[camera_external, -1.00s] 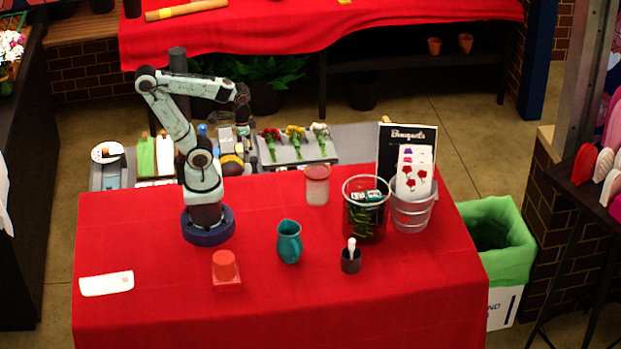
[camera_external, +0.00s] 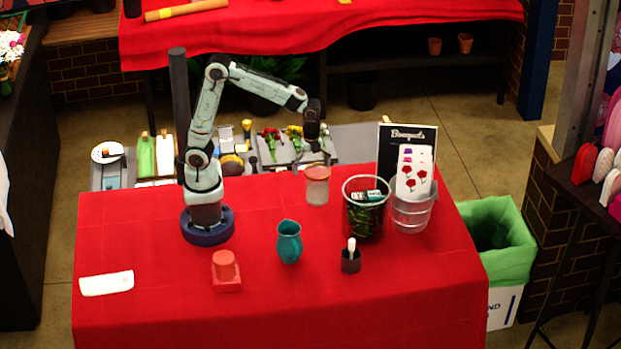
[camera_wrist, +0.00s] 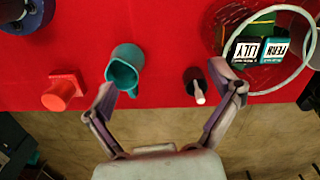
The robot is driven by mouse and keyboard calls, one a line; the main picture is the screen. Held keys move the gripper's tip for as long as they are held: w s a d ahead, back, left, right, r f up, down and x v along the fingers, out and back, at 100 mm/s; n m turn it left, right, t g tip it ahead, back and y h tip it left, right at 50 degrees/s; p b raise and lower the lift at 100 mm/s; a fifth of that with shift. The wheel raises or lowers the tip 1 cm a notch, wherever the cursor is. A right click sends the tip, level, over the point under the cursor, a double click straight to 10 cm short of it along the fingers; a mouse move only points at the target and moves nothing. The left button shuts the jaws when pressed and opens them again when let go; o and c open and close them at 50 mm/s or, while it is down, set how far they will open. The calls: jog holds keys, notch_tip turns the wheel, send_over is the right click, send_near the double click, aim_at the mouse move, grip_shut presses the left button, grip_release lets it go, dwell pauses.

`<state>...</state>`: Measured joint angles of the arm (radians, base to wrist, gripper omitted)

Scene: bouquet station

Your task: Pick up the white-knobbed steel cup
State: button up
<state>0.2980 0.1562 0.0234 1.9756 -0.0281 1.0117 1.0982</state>
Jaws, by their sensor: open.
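A small dark cup (camera_external: 351,265) with a white knob sticking up from it stands near the front of the red table. In the wrist view the cup (camera_wrist: 193,78) and its white knob (camera_wrist: 200,98) lie between my finger lines, nearer the right finger. My gripper (camera_external: 313,157) is open and empty, high above the back of the table near the candle jar. Its two fingers are spread wide in the wrist view (camera_wrist: 172,88). The gripper is well apart from the cup.
A teal pitcher (camera_external: 289,241) stands left of the cup, and a red block-like piece (camera_external: 226,272) farther left. The table front is clear.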

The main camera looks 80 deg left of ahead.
aim_at(352, 251)
jog(key=w+d+f+m, duration=0.3)
jog(key=d+f+m, duration=0.1)
jog(key=d+m, duration=0.1)
jog(key=w+d+f+m, duration=0.2)
jog(key=d+f+m, duration=0.2)
jog(key=d+m, duration=0.1)
jog(key=w+d+f+m, duration=0.3)
jog(key=d+f+m, duration=0.2)
jog(key=shift+w, duration=0.3)
jog(key=shift+m, duration=0.5)
jog(key=f, duration=0.7)
jog(key=shift+d+f, duration=0.4)
jog(key=c, duration=1.3)
